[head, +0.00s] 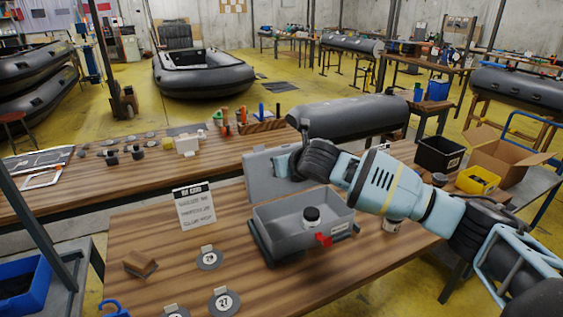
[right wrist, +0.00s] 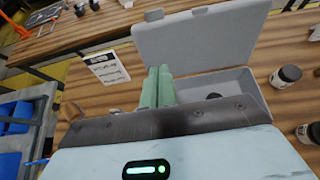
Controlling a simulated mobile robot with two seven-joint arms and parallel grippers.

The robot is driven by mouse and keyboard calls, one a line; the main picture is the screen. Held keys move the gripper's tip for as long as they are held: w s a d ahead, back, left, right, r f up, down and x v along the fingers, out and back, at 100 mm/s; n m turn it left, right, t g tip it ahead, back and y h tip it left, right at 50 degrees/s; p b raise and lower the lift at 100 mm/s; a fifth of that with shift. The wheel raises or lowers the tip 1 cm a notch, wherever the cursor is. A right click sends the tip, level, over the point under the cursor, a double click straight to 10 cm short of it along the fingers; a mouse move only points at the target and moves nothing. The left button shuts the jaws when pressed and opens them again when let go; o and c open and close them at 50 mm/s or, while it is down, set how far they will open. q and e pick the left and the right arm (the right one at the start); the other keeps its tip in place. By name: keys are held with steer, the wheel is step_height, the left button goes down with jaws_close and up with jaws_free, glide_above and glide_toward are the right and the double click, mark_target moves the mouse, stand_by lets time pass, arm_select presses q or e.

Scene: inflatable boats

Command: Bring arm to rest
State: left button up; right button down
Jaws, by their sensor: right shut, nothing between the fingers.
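My right arm comes in from the right in the head view, and its gripper (head: 283,166) is above the table, in front of the grey case's raised lid (head: 260,180). In the right wrist view the two green fingers of my right gripper (right wrist: 158,75) are together with nothing between them. Below and beyond them is the open grey case (right wrist: 245,88). In the head view the case (head: 275,215) holds a dark-capped jar (head: 311,215), and a red piece (head: 323,240) is at its front. My left gripper is not in view.
A printed sign (head: 194,206) stands left of the case. Round numbered discs (head: 209,258) and a small wooden block (head: 140,264) lie on the near table (head: 180,245). A jar (head: 391,224) stands right of the case. A black bin (head: 440,155) and cardboard box (head: 505,158) are at the right.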

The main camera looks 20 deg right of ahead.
stand_by(0.3)
steer(key=s+a+f+m+g+y, duration=0.1)
steer(key=s+a+f+m, duration=0.35)
steer(key=s+f, duration=0.25)
steer(key=s+a+f+m+g+y, duration=0.1)
steer(key=s+a+f+m+g, duration=0.1)
steer(key=s+a+f+m, duration=0.35)
steer(key=s+a+f+m+g, duration=0.1)
steer(key=s+a+f+m, duration=0.1)
steer(key=s+f+m, duration=0.4)
steer(key=s+d+f+m+g+h, duration=0.1)
steer(key=s+d+f+m+g, duration=0.15)
steer(key=s+m, duration=0.6)
steer(key=s+d+f+m+g+h, duration=0.15)
steer(key=s+d+f+m, duration=0.25)
steer(key=s, duration=0.9)
steer(key=s+d+f+m+g, duration=0.2)
steer(key=s+d+f+m, duration=0.1)
steer(key=s+m, duration=0.55)
steer(key=w+a+f+n+t+y, duration=0.1)
steer(key=w+a+f+n+t, duration=0.1)
steer(key=w+f+t, duration=0.2)
step_height(320, 180, down, 6)
steer(key=t, duration=0.3)
steer(key=shift+w+r, duration=0.25)
